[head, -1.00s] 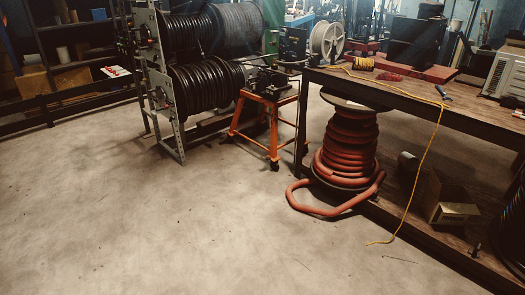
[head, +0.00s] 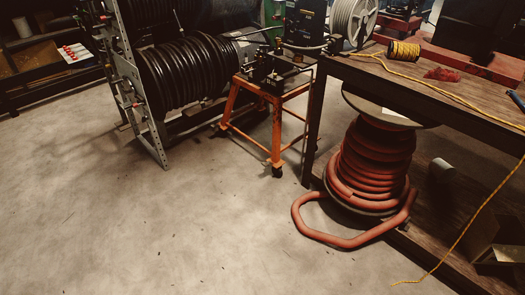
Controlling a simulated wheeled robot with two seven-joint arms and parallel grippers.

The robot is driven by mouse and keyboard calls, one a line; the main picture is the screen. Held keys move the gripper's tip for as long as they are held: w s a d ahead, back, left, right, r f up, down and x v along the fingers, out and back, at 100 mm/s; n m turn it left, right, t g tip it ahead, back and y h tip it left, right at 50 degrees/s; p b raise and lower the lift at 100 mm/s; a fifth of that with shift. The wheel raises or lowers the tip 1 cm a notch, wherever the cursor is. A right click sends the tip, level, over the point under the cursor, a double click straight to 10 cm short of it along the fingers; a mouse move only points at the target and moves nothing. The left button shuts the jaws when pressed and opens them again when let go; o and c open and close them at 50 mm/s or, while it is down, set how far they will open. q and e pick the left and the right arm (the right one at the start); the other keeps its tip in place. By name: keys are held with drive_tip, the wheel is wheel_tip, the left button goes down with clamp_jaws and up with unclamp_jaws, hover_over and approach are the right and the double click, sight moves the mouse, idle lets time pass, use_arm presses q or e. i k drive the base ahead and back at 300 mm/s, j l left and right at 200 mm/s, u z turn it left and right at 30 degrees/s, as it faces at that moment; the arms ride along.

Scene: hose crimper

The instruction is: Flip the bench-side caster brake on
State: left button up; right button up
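An orange stand (head: 272,115) with a black hose crimper (head: 272,70) on top stands left of the workbench in the head view. A dark caster (head: 277,171) shows at the foot of its front leg, close to the bench leg. Another foot (head: 222,127) shows at its left leg. The caster's brake lever is too small and dark to make out, so I cannot tell how it is set. Neither of my grippers is in view.
A workbench (head: 455,100) fills the right side. A spool of red hose (head: 370,165) stands under it, with a loose end (head: 345,240) on the floor. A rack of black hose reels (head: 185,72) stands left of the stand. The concrete floor (head: 130,220) in front is clear.

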sight(268, 163)
drive_tip(key=i, duration=0.5)
drive_tip(key=i+j+z, duration=0.4)
drive_tip(key=i+j, duration=0.2)
drive_tip(key=i, duration=0.35)
drive_tip(key=i+j+z, duration=0.4)
drive_tip(key=i+j, duration=0.45)
